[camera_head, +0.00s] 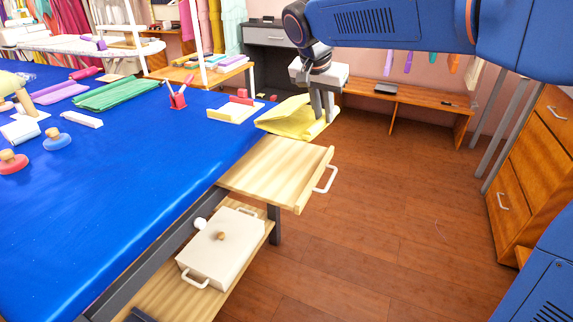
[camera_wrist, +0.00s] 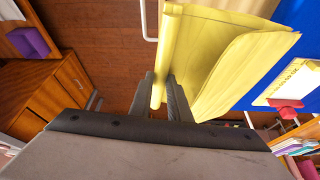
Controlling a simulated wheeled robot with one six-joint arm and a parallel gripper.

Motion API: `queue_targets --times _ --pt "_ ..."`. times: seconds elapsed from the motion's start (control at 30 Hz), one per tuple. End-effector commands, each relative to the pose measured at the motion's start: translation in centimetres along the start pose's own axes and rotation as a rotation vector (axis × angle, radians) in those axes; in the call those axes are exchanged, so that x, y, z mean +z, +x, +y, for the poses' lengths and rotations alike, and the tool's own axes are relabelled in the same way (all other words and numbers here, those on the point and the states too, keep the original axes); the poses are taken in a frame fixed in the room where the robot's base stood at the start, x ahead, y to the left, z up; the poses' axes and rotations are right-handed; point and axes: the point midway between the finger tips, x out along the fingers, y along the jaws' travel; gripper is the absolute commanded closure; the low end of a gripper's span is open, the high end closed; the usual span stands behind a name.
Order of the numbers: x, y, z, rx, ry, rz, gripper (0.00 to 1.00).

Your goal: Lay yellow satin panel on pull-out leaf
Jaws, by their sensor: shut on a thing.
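The yellow satin panel (camera_head: 291,119) is folded and hangs from my gripper (camera_head: 322,108) near the far right corner of the blue table. My gripper is shut on one edge of it. In the wrist view the panel (camera_wrist: 215,60) runs between the two dark fingers of my gripper (camera_wrist: 165,95). The pull-out leaf (camera_head: 275,168), pale striped wood with a white handle (camera_head: 326,178), juts from the table's right side. Its top is bare, and the panel is beyond it in the head view.
The blue table (camera_head: 120,190) holds a white block with a red piece (camera_head: 236,110), a red holder (camera_head: 177,101) and folded cloths (camera_head: 104,94). A cream lidded box (camera_head: 219,248) sits on the shelf below the leaf. Wooden drawers (camera_head: 535,160) stand at the right, with open floor between.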

Motion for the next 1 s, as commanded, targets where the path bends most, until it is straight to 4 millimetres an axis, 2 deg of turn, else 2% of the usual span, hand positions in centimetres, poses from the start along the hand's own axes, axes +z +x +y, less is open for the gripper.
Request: queue_targets --times 0.03,0.1,0.23,0.6,0.83,1.0 --pt "1.4 0.5 -0.9 -0.013 -0.034 -0.001 1.0" --pt "2.7 1.0 -1.8 -0.029 -0.07 -0.002 1.0" --pt "4.2 1.6 -2.7 -0.046 -0.107 -0.002 1.0" --pt "6.4 6.6 -2.8 -0.048 -0.113 -0.002 1.0" --pt "7.0 7.9 -2.9 -0.049 -0.113 -0.002 1.0" --pt "7.8 9.9 -2.9 -0.047 -0.113 -0.002 1.0"
